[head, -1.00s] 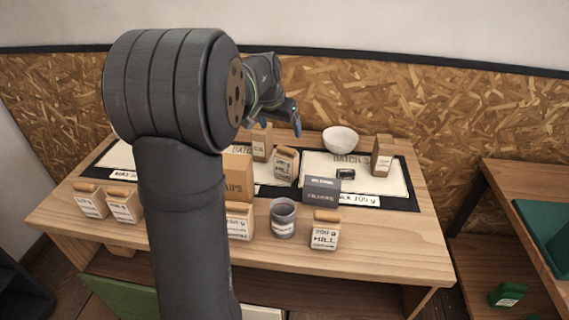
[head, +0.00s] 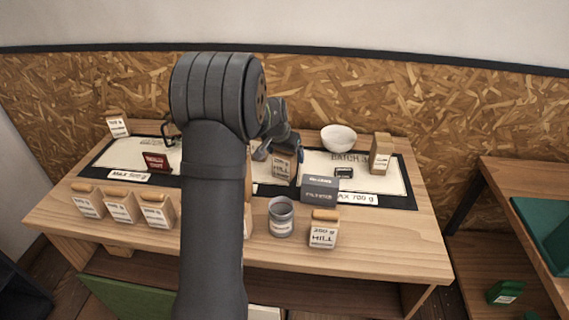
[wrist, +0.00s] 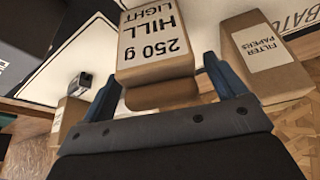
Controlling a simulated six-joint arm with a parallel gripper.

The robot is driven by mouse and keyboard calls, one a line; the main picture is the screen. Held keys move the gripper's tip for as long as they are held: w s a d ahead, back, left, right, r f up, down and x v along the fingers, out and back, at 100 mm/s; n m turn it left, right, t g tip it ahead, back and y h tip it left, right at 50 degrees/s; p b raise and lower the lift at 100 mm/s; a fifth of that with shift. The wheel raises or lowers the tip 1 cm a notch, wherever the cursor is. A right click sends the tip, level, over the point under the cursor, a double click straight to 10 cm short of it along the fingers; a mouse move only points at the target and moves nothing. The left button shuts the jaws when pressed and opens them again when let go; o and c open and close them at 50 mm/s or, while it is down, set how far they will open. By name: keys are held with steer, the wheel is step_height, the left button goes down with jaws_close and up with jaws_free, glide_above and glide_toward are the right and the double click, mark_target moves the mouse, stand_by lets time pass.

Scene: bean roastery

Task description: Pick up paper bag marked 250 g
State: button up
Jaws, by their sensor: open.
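The paper bag marked 250 g (wrist: 155,50), with the words HILL LIGHT on its label, stands between my gripper's fingers in the wrist view. It is tan with a white label and a folded top. In the head view the bag (head: 283,169) is on the middle of the table, partly covered by my gripper (head: 281,154). My gripper (wrist: 160,85) is open, with one blue finger on each side of the bag's top. I cannot tell whether either finger touches it.
A box labelled filter papers (wrist: 265,62) stands close to the right finger in the wrist view. A dark grey box (head: 320,188), a grey tin (head: 281,217) and another labelled bag (head: 323,232) are in front. A white bowl (head: 339,138) is behind.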

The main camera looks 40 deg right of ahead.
steer(key=shift+d+f, duration=0.1)
steer(key=shift+f, duration=0.2)
steer(key=c, duration=1.2)
steer(key=shift+r, duration=0.1)
